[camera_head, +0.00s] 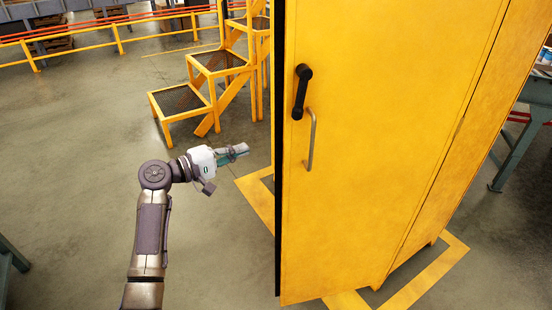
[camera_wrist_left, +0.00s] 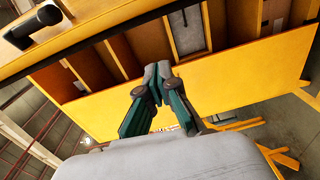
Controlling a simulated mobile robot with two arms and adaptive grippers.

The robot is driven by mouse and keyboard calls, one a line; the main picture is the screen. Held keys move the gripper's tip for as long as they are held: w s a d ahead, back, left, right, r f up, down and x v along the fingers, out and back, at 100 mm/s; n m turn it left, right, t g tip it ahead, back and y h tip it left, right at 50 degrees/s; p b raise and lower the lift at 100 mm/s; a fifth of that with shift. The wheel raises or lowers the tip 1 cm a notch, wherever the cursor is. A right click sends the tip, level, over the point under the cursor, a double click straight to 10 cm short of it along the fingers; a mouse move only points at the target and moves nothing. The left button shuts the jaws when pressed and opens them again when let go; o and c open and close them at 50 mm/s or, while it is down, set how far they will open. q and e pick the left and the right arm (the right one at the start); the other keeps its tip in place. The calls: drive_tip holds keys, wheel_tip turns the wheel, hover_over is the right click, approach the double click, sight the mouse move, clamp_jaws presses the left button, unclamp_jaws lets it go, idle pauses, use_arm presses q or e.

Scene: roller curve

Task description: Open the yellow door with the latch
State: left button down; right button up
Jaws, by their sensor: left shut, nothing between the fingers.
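The yellow door (camera_head: 390,120) belongs to a tall yellow cabinet. A black latch handle (camera_head: 302,92) sits near its left edge, roughly upright, above a grey metal pull handle (camera_head: 311,140). In the left wrist view, the latch (camera_wrist_left: 34,27) shows at the top left, and shelved compartments (camera_wrist_left: 140,45) show between the door edge and a yellow panel (camera_wrist_left: 220,85), so the door stands ajar. My left gripper (camera_head: 243,149) is left of the door edge, apart from both handles. Its fingertips (camera_wrist_left: 157,72) are together and hold nothing. My right gripper is out of view.
Yellow steps (camera_head: 185,100) stand behind and left of the cabinet. A yellow railing (camera_head: 118,40) runs along the back. Yellow floor marking (camera_head: 425,280) surrounds the cabinet base. A green-grey table (camera_head: 520,140) stands at the right.

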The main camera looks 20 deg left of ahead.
use_arm(q)
drive_tip(key=r+p+x, duration=0.2)
drive_tip(key=x, duration=0.7)
drive_tip(key=shift+h, duration=0.3)
drive_tip(key=s+d+p, duration=0.2)
drive_tip(key=s, duration=0.1)
drive_tip(key=shift+s+d+f, duration=0.15)
drive_tip(key=shift+d+f, duration=0.2)
drive_tip(key=shift+f, duration=0.05)
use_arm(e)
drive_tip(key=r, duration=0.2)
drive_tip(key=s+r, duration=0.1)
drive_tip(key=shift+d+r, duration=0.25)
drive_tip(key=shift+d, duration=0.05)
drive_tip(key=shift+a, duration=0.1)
